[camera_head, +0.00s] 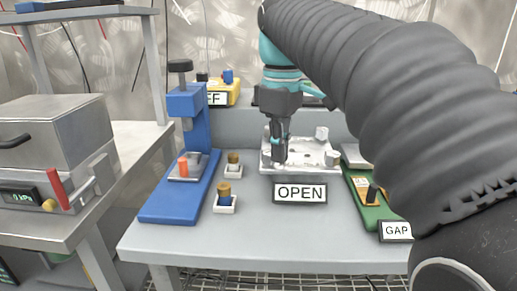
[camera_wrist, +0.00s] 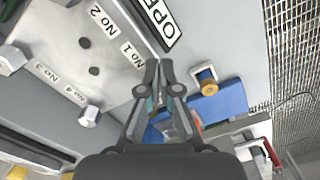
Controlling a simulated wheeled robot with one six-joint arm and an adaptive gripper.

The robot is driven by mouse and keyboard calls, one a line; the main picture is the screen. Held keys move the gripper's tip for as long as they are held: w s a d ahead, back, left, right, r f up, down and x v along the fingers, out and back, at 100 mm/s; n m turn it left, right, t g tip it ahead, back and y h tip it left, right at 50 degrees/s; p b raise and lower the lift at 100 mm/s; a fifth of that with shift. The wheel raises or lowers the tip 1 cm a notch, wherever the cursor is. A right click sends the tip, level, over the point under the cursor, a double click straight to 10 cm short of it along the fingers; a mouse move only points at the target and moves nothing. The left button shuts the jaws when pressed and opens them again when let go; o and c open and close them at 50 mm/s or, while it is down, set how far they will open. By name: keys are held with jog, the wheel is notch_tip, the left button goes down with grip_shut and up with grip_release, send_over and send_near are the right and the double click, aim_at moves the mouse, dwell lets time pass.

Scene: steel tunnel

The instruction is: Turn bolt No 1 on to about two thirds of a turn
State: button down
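A pale plate (camera_head: 308,160) lies on the grey bench behind the OPEN sign (camera_head: 300,193). In the wrist view the plate (camera_wrist: 60,25) carries labels No 1 (camera_wrist: 131,53), No 2, No 3 and No 4. Pale bolt heads show beside No 3 (camera_wrist: 10,60) and No 4 (camera_wrist: 88,117). My gripper (camera_head: 279,158) points down at the plate's left front corner. In the wrist view the gripper's fingertips (camera_wrist: 161,68) are close together beside the No 1 label. Bolt No 1 itself is not visible; the fingers may hide it. Whether they grip anything cannot be told.
A blue stand (camera_head: 180,205) with an orange piece (camera_head: 183,167) is left of the plate. Two brass-topped pieces (camera_head: 224,188) (camera_head: 234,160) sit in white holders between. A green box (camera_head: 372,208) with a GAP sign (camera_head: 395,231) is on the right. The front bench is clear.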

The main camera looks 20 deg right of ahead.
jog(key=shift+s, duration=0.2)
jog(key=shift+s+d, duration=0.15)
jog(key=shift+r, duration=2.95)
